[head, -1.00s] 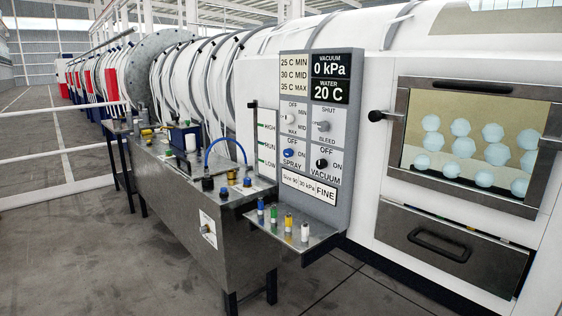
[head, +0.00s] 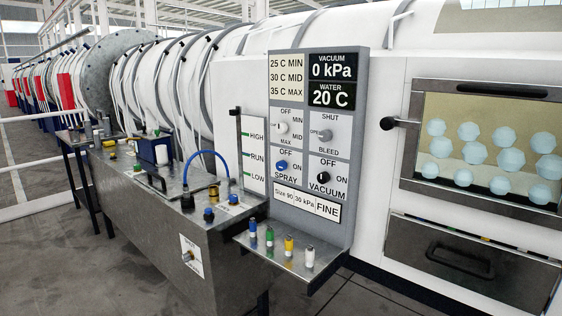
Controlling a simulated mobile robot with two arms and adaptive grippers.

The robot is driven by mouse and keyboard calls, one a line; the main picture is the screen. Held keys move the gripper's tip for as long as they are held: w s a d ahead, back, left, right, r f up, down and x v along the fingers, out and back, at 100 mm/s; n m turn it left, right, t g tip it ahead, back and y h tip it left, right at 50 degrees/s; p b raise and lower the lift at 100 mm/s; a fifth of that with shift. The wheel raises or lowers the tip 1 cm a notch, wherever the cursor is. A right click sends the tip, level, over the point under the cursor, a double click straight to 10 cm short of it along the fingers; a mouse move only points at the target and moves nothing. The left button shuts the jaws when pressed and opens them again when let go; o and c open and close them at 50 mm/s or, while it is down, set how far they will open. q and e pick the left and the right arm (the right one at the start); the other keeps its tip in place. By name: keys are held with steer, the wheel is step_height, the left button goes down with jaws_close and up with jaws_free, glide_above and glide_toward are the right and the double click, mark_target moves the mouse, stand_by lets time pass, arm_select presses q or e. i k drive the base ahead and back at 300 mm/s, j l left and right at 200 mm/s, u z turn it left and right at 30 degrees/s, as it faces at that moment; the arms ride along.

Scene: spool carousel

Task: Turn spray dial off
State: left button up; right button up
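The spray dial (head: 281,165) is a small blue knob on the grey control panel (head: 299,220), above the word SPRAY, with OFF printed above it and ON to its right. Its pointer is too small to read surely. The black vacuum dial (head: 323,178) sits to its right. A white temperature dial (head: 282,128) and a grey shut/bleed dial (head: 324,134) are above. The displays read 0 kPa and 20 C. Neither of my grippers is in view.
A metal shelf (head: 275,258) with several coloured-capped vials juts out below the panel. A steel tank (head: 150,215) with fittings and a blue hose (head: 208,153) stands to the left. A windowed door with a black-knobbed lever (head: 387,123) is at right. Floor shows at lower left.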

mark_target(282, 165)
steer(key=i+j+z, duration=0.1)
steer(key=i+j, duration=0.15)
steer(key=i+j+z, duration=0.1)
steer(key=i+j, duration=0.15)
steer(key=j, duration=0.15)
steer(key=i+j+z, duration=0.1)
steer(key=i+j, duration=0.15)
steer(key=j, duration=0.15)
steer(key=i+j, duration=0.25)
steer(key=i+j+z, duration=0.15)
steer(key=j, duration=0.35)
steer(key=i+j+z, duration=0.1)
steer(key=i+j, duration=0.15)
steer(key=j, duration=0.15)
